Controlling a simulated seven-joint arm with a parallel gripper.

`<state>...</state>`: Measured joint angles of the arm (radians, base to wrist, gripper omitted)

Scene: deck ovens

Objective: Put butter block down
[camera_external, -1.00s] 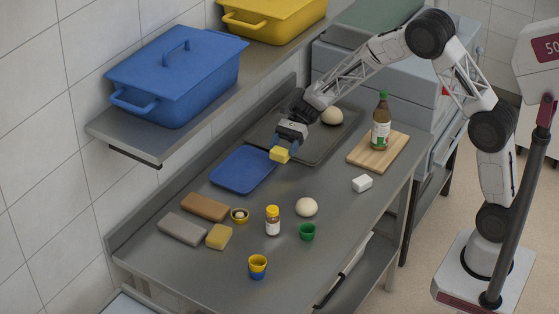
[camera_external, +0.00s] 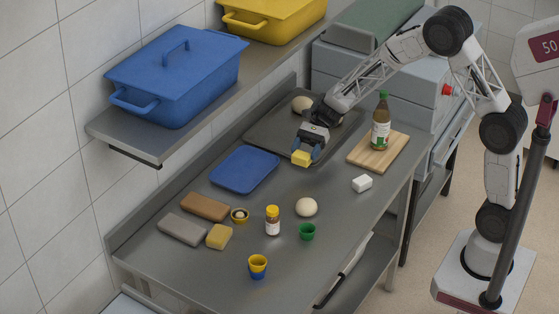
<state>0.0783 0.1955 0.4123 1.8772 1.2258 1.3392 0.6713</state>
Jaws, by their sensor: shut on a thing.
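The butter block (camera_external: 301,158) is a small yellow block between the fingers of my gripper (camera_external: 306,154). My gripper is shut on it. It hangs over the front edge of the dark baking tray, right of the blue tray (camera_external: 244,170). I cannot tell how high the block is above the surface. Another yellow block (camera_external: 219,237) lies at the front left of the steel table, beside a grey block.
The dark baking tray (camera_external: 268,129) holds a dough ball (camera_external: 302,104). A cutting board (camera_external: 394,147) carries a bottle (camera_external: 381,122). Bare table (camera_external: 325,185) lies before my gripper.

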